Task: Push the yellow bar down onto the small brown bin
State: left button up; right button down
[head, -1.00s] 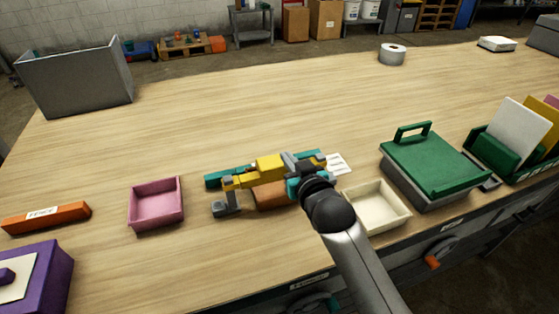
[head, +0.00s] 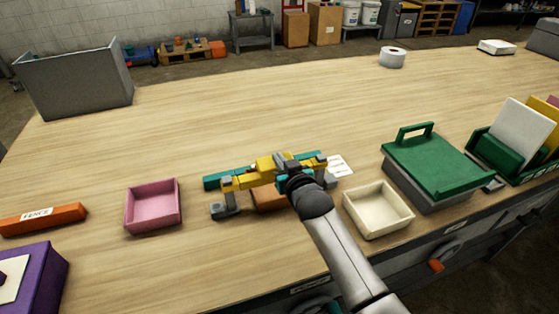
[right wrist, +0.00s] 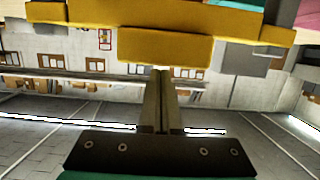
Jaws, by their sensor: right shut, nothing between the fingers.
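The yellow bar (head: 241,181) spans grey posts in the head view, above the small brown bin (head: 268,201), which is partly hidden under it. The bar's yellow block also shows across the top of the right wrist view (right wrist: 165,47). My right gripper (head: 282,168) is at the middle-right part of the bar, partly hidden by its own wrist. In the right wrist view its fingers (right wrist: 160,75) are shut and empty, their tips by the yellow block's edge. I cannot tell whether they touch it. My left gripper is not in view.
A teal strip (head: 215,182) lies behind the bar. A pink tray (head: 153,226) stands to the left, and a cream tray (head: 377,231) to the right near my arm. A green-lidded box (head: 430,160) is farther right.

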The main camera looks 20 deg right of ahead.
jog(key=shift+f+b, duration=1.1)
jog(key=shift+f, duration=0.95)
jog(key=shift+r, duration=0.1)
